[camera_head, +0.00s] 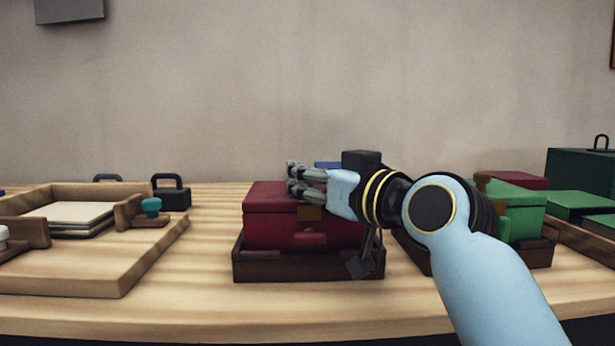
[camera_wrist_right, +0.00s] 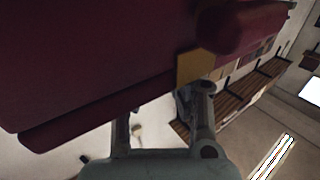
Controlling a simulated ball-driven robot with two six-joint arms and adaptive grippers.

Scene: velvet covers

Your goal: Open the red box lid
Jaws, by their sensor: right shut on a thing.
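The red box (camera_head: 275,230) sits in a dark wooden tray (camera_head: 290,272) in the middle of the table. Its red lid (camera_head: 268,197) lies on it and looks closed, with a brass-coloured piece (camera_head: 311,213) on the front and a red knob (camera_head: 310,239) below. My right gripper (camera_head: 291,178) comes in from the right at the lid's top and front. In the right wrist view the red box (camera_wrist_right: 90,60) fills the upper left and hides the fingertips. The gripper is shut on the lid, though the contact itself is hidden. My left gripper is not in view.
A green box (camera_head: 520,212) stands in another tray to the right, close to my arm. A pale wooden tray (camera_head: 75,278) with flat panels is at the left. A black weight (camera_head: 172,197) stands behind it. Bare table lies between the left tray and the red box.

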